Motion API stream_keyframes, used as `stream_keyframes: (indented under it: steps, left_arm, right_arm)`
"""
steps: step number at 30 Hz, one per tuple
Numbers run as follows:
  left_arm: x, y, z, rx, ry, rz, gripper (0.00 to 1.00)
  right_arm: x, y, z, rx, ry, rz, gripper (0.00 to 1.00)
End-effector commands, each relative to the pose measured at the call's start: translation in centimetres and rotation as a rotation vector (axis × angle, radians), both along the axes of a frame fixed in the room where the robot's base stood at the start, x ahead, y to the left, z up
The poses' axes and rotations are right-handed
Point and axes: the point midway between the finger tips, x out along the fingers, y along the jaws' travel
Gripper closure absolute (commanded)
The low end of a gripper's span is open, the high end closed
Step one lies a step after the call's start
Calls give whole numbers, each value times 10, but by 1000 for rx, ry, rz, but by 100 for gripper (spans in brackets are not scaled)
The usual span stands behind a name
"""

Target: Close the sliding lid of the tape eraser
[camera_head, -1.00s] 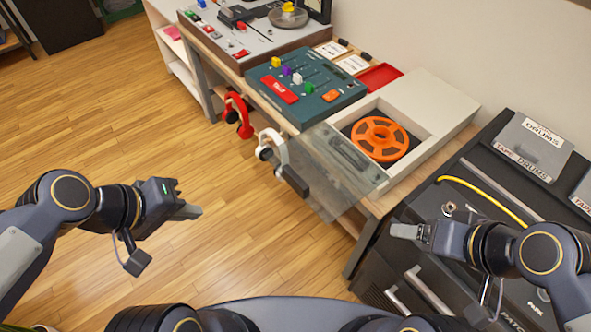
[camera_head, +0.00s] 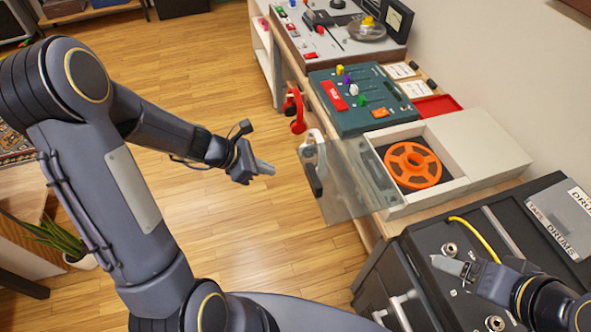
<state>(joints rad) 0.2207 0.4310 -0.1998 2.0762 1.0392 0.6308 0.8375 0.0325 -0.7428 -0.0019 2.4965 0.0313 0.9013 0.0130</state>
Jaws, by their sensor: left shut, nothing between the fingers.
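The tape eraser (camera_head: 490,150) is a cream box on the bench, with an orange reel (camera_head: 413,165) in its open recess. Its clear sliding lid (camera_head: 345,185) is pulled out to the left and overhangs the bench edge, leaving the reel uncovered. A dark handle (camera_head: 313,180) sits on the lid's outer edge. My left gripper (camera_head: 268,168) is shut and empty, over the floor to the left of the handle and apart from it. My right gripper (camera_head: 447,265) is above the black cabinet in front of the eraser; I cannot tell whether its fingers are parted.
Red headphones (camera_head: 296,110) and white headphones (camera_head: 312,138) hang at the bench edge near the lid. A green mixer (camera_head: 365,110) stands behind the eraser. A black cabinet (camera_head: 480,225) with a yellow cable (camera_head: 475,238) is in front.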

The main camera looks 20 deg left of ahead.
Motion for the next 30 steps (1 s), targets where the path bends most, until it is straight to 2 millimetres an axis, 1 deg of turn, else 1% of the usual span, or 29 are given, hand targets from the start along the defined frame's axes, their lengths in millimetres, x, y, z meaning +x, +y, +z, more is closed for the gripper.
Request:
stream_keyframes:
  steps: [1, 7, 9, 15, 19, 30]
  left_arm:
    - [4, -8, -11, -2, 5, -4, 100]
    - [20, -32, -40, -1, 2, -5, 100]
    - [27, -43, -35, 0, -1, -6, 100]
    - [40, -60, -35, 0, -2, -4, 100]
    - [42, -64, -36, 2, -1, -4, 100]
    - [43, -65, -36, 1, -2, -4, 100]
  right_arm:
    - [0, 0, -4, 0, 0, 0, 23]
    - [0, 0, -10, 0, 0, 0, 23]
    - [0, 0, -4, 0, 0, 0, 23]
    - [0, 0, 0, 0, 0, 0, 23]
    - [0, 0, 1, 0, 0, 0, 23]
    - [0, 0, 0, 0, 0, 0, 23]
